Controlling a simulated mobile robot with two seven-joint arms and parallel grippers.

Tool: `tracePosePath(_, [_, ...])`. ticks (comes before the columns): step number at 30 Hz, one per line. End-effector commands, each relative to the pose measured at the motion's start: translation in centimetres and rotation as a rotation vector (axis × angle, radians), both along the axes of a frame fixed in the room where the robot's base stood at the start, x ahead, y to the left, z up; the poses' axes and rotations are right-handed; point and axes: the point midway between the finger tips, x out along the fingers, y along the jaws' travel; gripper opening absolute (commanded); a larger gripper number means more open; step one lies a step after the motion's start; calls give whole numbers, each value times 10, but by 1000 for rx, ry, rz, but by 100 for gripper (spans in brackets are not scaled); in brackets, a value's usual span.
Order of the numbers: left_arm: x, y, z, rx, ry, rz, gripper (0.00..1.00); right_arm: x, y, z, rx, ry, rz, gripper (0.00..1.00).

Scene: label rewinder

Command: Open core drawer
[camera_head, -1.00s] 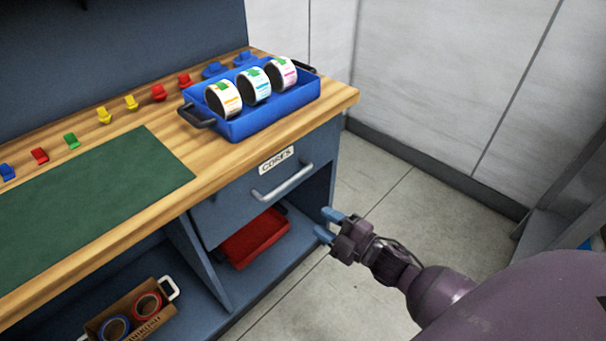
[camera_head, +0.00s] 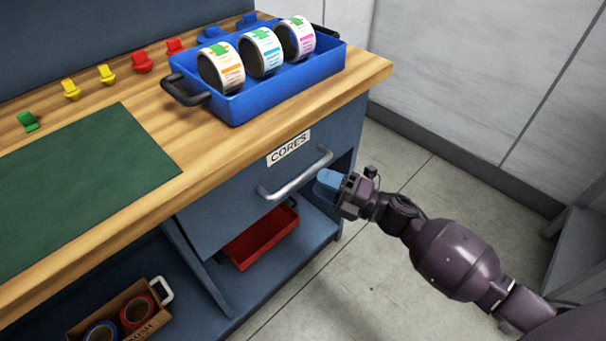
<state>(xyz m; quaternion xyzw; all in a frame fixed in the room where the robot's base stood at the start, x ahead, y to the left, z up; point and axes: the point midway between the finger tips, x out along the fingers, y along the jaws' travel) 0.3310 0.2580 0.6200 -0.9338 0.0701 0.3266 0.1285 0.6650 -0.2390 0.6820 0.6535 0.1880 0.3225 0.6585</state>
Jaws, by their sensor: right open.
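The core drawer (camera_head: 232,211) is a blue-grey front under the bench top, with a white "CORES" label (camera_head: 288,148) and a grey bar handle (camera_head: 296,177). It looks shut, flush with the bench. My right gripper (camera_head: 327,184) is open, with blue fingertips pointing left at the handle's right part. The fingertips are very close to the bar; I cannot tell whether they touch it or straddle it. Nothing shows between them. My left gripper is not in view.
A blue tray (camera_head: 240,108) with three label rolls stands on the wooden bench top (camera_head: 150,125). A red bin (camera_head: 262,236) sits on the shelf below the drawer. A cardboard box (camera_head: 75,326) with rolls is at lower left. The floor (camera_head: 395,262) to the right is clear.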

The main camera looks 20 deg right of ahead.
Motion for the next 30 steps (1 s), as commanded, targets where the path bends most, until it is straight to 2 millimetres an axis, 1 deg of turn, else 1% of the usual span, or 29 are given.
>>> tracePosePath(3, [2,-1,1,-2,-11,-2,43,14,14,2,1,1,1,42])
tracePosePath(9, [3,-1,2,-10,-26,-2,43,31,29,6,1,2,0,42])
tracePosePath(14, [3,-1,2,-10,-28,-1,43,36,34,7,0,3,-1,42])
tracePosePath(22, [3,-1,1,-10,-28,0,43,37,34,8,1,2,-1,42])
tracePosePath(23, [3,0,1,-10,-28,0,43,37,34,8,1,2,-1,40])
tracePosePath(30, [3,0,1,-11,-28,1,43,37,34,8,1,2,-1,3])
